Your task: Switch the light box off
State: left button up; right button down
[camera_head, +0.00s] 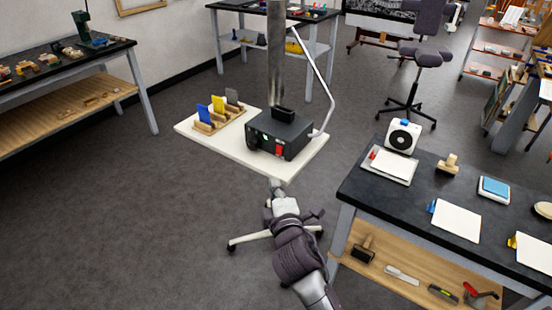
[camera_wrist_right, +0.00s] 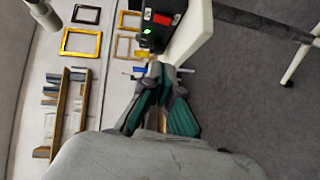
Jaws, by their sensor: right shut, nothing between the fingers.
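A black box (camera_head: 285,134) with a red switch-like patch (camera_head: 279,150) on its front stands on a white tabletop (camera_head: 200,130). I cannot tell for certain that it is the light box. In the right wrist view the black box (camera_wrist_right: 151,38) is at the top, with its red patch (camera_wrist_right: 163,19) and a lit green spot (camera_wrist_right: 147,30). My right gripper (camera_head: 274,184) is shut and empty in front of the tabletop's near edge, apart from the box. Its teal-padded fingers show in the right wrist view (camera_wrist_right: 157,68). My left gripper is out of view.
A wooden holder with blue, yellow and grey pieces (camera_head: 218,109) stands left of the box. A thin pale bent arm (camera_head: 325,95) rises at its right. A dark workbench (camera_head: 375,190) with pads and tools stands at the right. Open floor (camera_head: 120,220) lies to the left.

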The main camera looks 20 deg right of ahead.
aim_at(275, 169)
jog(key=w+d, duration=0.1)
jog(key=w, duration=0.3)
jog(key=w+d+f+p, duration=0.1)
jog(key=w, duration=0.2)
jog(key=w+d+p, duration=0.1)
jog(key=w, duration=0.3)
jog(key=shift+w+d+f, duration=0.3)
jog(key=shift+w+d, duration=0.2)
jog(key=shift+d, duration=0.1)
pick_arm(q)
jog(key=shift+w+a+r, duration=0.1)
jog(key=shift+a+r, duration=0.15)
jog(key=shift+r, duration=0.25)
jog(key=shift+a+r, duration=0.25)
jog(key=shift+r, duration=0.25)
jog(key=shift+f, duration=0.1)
pick_arm(e)
jog(key=shift+f, duration=0.1)
